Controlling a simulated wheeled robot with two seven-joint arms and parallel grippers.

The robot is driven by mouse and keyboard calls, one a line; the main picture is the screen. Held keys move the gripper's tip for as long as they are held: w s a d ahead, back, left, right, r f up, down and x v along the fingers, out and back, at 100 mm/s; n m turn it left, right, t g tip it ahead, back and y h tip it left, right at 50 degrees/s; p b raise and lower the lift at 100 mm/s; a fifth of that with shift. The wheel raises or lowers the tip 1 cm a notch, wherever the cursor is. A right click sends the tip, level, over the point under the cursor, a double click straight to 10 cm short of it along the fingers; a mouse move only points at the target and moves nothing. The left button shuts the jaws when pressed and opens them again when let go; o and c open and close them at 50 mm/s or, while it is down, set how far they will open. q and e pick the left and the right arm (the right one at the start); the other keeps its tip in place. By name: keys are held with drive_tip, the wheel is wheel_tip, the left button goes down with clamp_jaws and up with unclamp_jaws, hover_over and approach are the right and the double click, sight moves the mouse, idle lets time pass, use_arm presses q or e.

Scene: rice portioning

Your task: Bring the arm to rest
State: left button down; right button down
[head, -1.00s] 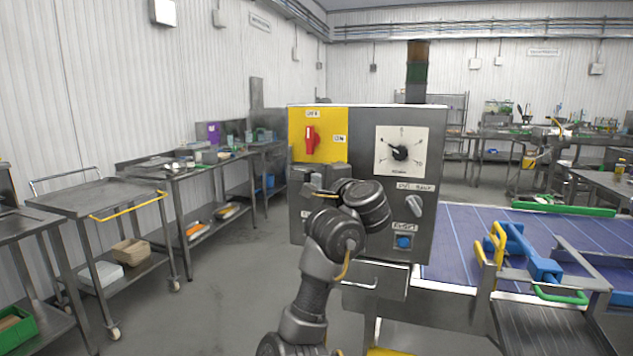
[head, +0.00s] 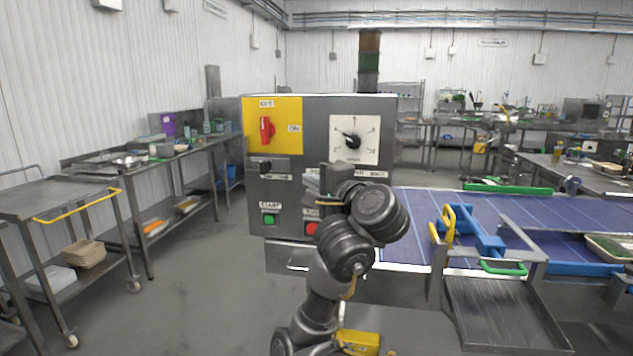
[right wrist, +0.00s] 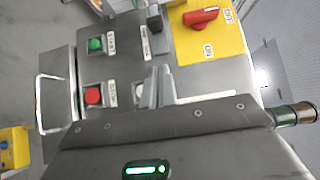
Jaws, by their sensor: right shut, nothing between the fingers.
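My right arm reaches up in front of the grey control panel (head: 318,115) in the head view. Its gripper (head: 322,185) is partly hidden behind my dark wrist joints. In the right wrist view the gripper (right wrist: 154,92) has its fingers together and empty, in front of the panel. No button contact can be made out. The panel has a red rotary switch (head: 266,130) on a yellow plate, a white dial (head: 354,140), a green button (head: 269,219) and a red button (head: 311,229). My left gripper is not in view.
A conveyor with a blue belt (head: 408,252) runs right from the panel, with a blue and yellow fixture (head: 480,238) and a metal chute (head: 505,310). A steel cart (head: 50,198) and worktables stand at the left. The floor between (head: 190,285) is clear.

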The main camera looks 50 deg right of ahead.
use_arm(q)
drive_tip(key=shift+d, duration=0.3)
use_arm(e)
drive_tip(key=shift+s, duration=0.5)
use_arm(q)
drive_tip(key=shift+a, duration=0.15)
